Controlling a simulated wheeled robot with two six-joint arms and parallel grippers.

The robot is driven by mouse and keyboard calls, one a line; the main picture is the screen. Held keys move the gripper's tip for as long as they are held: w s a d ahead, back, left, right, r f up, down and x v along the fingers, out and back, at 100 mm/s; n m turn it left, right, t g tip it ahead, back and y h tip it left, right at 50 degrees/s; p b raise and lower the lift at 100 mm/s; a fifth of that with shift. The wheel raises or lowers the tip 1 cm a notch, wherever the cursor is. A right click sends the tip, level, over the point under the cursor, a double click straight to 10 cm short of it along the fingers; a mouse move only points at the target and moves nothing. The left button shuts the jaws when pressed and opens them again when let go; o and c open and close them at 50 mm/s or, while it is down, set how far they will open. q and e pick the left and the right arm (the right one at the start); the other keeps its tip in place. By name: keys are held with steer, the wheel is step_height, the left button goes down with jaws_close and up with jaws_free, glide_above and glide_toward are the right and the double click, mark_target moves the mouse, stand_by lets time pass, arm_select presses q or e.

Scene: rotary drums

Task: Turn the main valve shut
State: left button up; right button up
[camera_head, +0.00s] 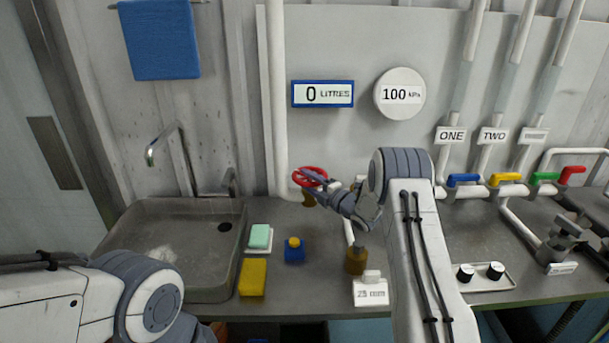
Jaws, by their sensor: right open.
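A red handwheel (307,173) sits at the foot of the white vertical pipe, behind the counter; I take it for the main valve, though no label on it is readable. My right gripper (318,179) is open at the wheel, its fingers overlapping the wheel's right and lower part. I cannot tell whether the fingers touch the rim. My right arm comes up from below and hides the counter behind it. My left arm shows at the lower left, but its gripper is out of the picture.
A gauge (399,94) reads 100 kPa and a display (323,94) reads 0 litres. A sink (172,290) is at left. A yellow sponge (252,277), blue block (294,252) and brown bottle (356,260) stand on the counter. Coloured levers (505,179) line the pipes at right.

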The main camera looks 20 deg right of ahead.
steer(key=shift+x, duration=1)
jaws_close()
